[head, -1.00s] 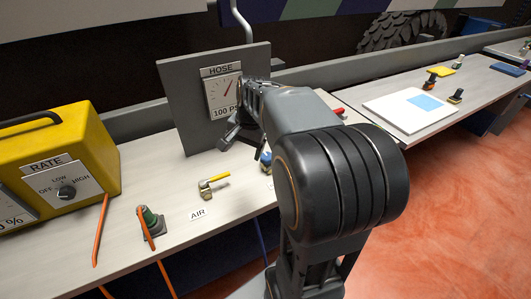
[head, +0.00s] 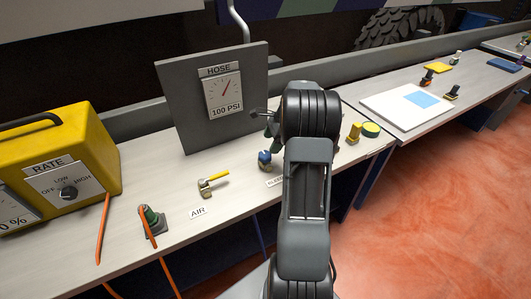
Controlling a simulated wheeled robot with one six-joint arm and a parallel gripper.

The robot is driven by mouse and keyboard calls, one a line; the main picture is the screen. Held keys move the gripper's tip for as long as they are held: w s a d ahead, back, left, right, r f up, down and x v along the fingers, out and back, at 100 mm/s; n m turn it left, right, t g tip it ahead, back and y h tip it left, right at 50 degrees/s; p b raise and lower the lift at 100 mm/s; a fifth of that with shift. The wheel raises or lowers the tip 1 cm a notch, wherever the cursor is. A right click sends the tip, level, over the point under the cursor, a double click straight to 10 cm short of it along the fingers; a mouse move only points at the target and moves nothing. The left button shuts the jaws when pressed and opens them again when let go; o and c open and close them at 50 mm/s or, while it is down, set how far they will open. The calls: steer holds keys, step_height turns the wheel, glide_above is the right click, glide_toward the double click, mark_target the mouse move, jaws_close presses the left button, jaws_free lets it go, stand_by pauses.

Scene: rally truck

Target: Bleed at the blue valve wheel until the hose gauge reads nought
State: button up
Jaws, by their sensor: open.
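The blue valve wheel (head: 264,157) sits on a small fitting on the bench, behind a BLEED label (head: 275,183) partly covered by my arm. The hose gauge (head: 223,94) is on a grey upright panel, marked HOSE and 100 PSI. My gripper (head: 264,119) is above and just behind the blue wheel, in front of the panel, apart from the wheel. It is open and mostly hidden by my wrist.
A green fitting with an orange hose (head: 150,219) and a yellow RATE box (head: 60,150) are further left. A yellow knob (head: 354,132) and green disc (head: 371,130) stand right of my arm.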

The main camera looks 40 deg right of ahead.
mark_target(265, 154)
steer(key=x, duration=0.6)
steer(key=shift+a+f, duration=0.15)
steer(key=shift+f, duration=0.05)
steer(key=shift+c, duration=0.5)
steer(key=c, duration=0.8)
